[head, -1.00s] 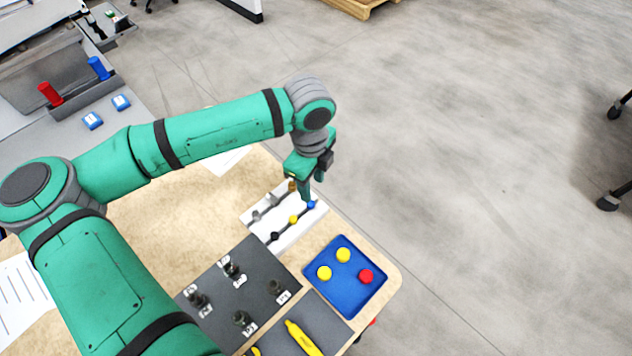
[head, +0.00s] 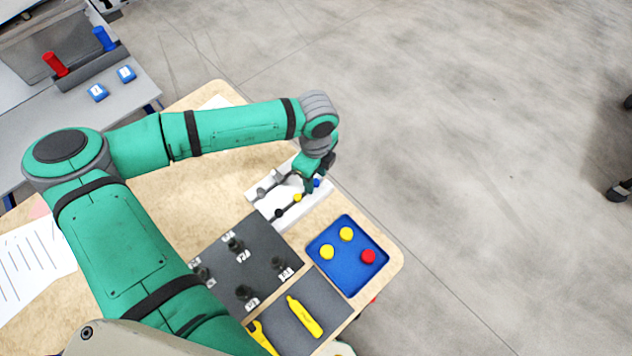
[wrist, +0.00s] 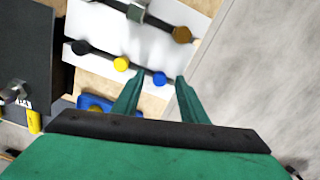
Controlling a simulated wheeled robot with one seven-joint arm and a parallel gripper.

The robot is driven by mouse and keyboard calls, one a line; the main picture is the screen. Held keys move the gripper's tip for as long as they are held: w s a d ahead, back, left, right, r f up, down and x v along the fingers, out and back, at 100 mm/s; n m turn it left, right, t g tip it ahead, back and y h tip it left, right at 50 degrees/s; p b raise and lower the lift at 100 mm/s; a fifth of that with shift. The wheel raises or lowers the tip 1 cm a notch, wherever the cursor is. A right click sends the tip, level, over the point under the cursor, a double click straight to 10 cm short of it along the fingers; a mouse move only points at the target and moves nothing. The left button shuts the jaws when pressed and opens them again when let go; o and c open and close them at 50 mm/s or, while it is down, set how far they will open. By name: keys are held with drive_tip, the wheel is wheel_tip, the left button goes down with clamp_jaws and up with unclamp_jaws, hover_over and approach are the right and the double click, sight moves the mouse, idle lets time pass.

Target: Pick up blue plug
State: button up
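The blue plug (head: 317,183) sits at the right end of the front row on a white rack (head: 262,195); it also shows in the wrist view (wrist: 159,79). My gripper (head: 309,187) is low over that end of the rack. In the wrist view my gripper (wrist: 159,82) is open, its two green fingertips apart, with the blue plug showing between their tips. Gaps show on both sides of the plug. Whether the fingers are level with it in height I cannot tell.
A yellow plug (wrist: 121,64) and a black plug (wrist: 80,47) share the row; a brown plug (wrist: 181,35) is in the row behind. A blue tray (head: 350,279) with yellow and red pieces stands near the table edge. A dark board (head: 240,262) carries several dark fittings.

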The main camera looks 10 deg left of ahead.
drive_tip(key=shift+f, duration=0.3)
clamp_jaws()
drive_tip(key=shift+r, duration=0.1)
